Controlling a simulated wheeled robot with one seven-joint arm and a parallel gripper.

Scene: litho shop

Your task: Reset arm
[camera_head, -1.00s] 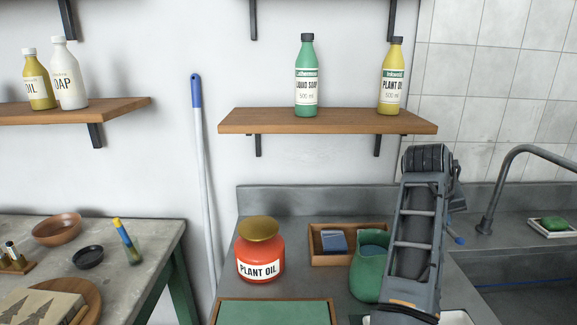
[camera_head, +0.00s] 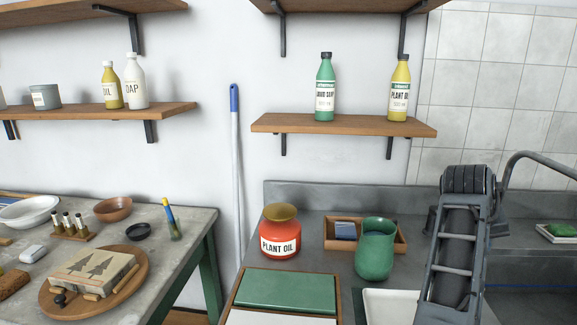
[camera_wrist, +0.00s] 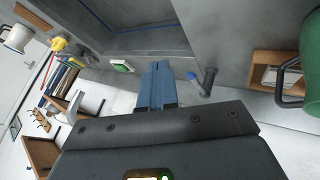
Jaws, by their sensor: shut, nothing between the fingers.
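My gripper (camera_wrist: 157,88) shows in the wrist view as two blue fingers lying together. It is shut and empty, pointing toward the grey sink (camera_wrist: 150,40). In the head view my grey arm rises at the right, in front of the counter and the sink's left edge. My gripper's fingers do not show in the head view. The green jug (camera_head: 376,250) stands on the counter just left of my arm. The jug also shows at the right edge of the wrist view (camera_wrist: 312,55), apart from the fingers.
A red plant oil jar (camera_head: 281,238), a wooden tray (camera_head: 390,247) and a green board (camera_head: 287,291) occupy the counter. The sink tap (camera_head: 535,163) stands close to my arm. A shelf (camera_head: 340,125) holds two bottles. A cluttered table (camera_head: 190,225) stands at the left.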

